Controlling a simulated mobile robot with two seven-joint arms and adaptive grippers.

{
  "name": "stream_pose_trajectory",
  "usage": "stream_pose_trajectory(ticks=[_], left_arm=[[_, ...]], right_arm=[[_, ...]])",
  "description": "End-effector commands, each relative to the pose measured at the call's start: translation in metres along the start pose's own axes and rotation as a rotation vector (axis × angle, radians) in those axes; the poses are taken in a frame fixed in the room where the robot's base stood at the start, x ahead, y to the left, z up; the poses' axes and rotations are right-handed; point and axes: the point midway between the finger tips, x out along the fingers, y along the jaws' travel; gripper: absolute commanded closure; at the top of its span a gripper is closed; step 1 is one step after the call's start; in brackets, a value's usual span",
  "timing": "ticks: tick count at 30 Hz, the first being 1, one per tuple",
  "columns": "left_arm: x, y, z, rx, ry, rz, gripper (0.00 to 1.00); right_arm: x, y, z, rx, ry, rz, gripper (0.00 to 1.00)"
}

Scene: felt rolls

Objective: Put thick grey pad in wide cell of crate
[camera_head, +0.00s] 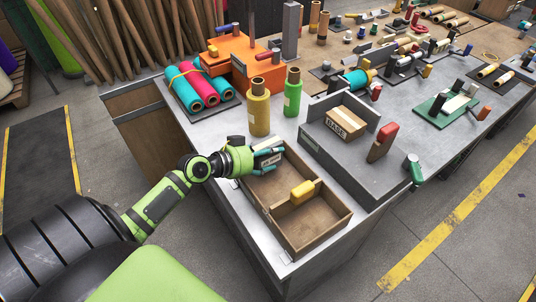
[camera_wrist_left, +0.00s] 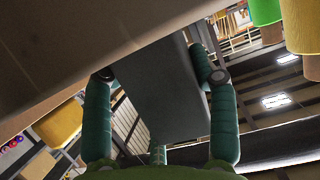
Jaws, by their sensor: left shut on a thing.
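My left gripper (camera_head: 268,157) is shut on the thick grey pad, whose flat grey face shows between the teal fingers in the left wrist view (camera_wrist_left: 160,90). In the head view the fingers cover much of the pad. The gripper is at the far left end of the wooden crate (camera_head: 311,246), over or just at its far cell. I cannot tell whether the pad touches the crate. A divider splits the crate into a far cell and a near cell. A yellow block (camera_head: 303,192) sits at the divider. My right gripper is out of view.
A yellow roll (camera_head: 259,108) and a green roll (camera_head: 292,92) stand upright just behind the crate. Teal and red rolls (camera_head: 200,86) lie at the back left.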

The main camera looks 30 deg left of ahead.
Motion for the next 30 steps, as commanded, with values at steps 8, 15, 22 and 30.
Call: stream_pose_trajectory(ticks=[8,15,22,30], left_arm=[[0.0,0.0,0.0,0.0,0.0,0.0,0.14],[0.0,0.0,0.0,0.0,0.0,0.0,0.14],[-0.001,0.0,0.0,0.0,-0.001,0.0,0.14],[-0.029,0.0,0.002,0.003,-0.005,0.0,0.14]], right_arm=[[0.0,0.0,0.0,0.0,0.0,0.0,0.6],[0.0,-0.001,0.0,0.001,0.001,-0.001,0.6],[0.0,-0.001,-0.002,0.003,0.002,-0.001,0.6],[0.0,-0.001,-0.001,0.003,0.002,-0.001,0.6]])
